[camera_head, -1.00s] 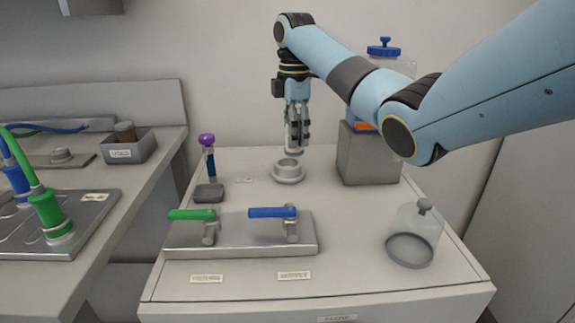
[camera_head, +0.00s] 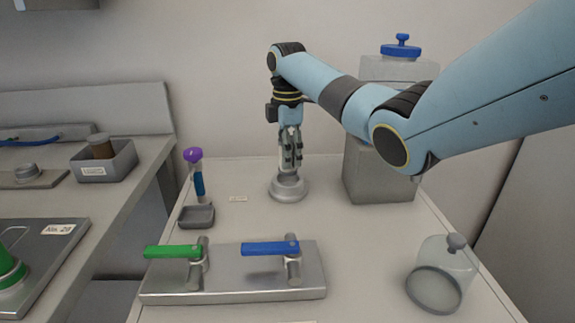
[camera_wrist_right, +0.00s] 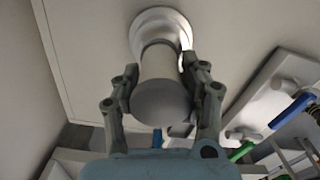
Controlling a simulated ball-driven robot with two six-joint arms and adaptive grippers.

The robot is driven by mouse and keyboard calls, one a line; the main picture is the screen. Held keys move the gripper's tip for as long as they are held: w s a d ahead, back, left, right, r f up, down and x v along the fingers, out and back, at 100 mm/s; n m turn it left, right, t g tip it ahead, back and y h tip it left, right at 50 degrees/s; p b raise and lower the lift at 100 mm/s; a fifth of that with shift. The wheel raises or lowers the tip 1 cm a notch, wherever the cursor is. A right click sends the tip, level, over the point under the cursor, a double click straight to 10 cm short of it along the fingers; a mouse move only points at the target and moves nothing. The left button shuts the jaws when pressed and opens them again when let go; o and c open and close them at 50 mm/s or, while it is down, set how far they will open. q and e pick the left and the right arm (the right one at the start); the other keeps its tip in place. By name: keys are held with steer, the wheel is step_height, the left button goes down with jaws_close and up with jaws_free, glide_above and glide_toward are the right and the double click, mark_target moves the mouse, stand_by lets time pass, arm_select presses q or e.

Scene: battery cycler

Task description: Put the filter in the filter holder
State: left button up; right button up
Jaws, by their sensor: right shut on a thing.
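The filter (camera_head: 284,167) is a pale grey cylinder, held upright between the fingers of my right gripper (camera_head: 290,158). The filter holder (camera_head: 289,190) is a round, light grey ringed base on the cabinet top, directly below. The filter's lower end meets the holder's opening in the head view; how deep it sits is hidden. In the right wrist view, the fingers of the gripper (camera_wrist_right: 161,72) close on both sides of the filter (camera_wrist_right: 161,100), and the holder's rim (camera_wrist_right: 160,18) shows beyond its far end. My left gripper is not in view.
A tank (camera_head: 378,172) with a blue-knobbed lid stands right of the holder. A valve plate (camera_head: 225,283) with green and blue handles lies in front. A purple-topped tool (camera_head: 196,172), a glass dome (camera_head: 441,275) and a grey bin (camera_head: 105,162) holding a brown cylinder are nearby.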

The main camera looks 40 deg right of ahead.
step_height(320, 180, down, 3)
steer(key=shift+s+a+r, duration=0.1)
steer(key=shift+r, duration=0.05)
steer(key=shift+f, duration=0.65)
steer(key=o, duration=1.2)
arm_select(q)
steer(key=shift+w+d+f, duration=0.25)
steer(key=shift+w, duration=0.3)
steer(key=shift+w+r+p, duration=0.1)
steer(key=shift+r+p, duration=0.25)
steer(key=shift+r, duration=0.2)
arm_select(e)
step_height(320, 180, up, 13)
steer(key=shift+r, duration=0.15)
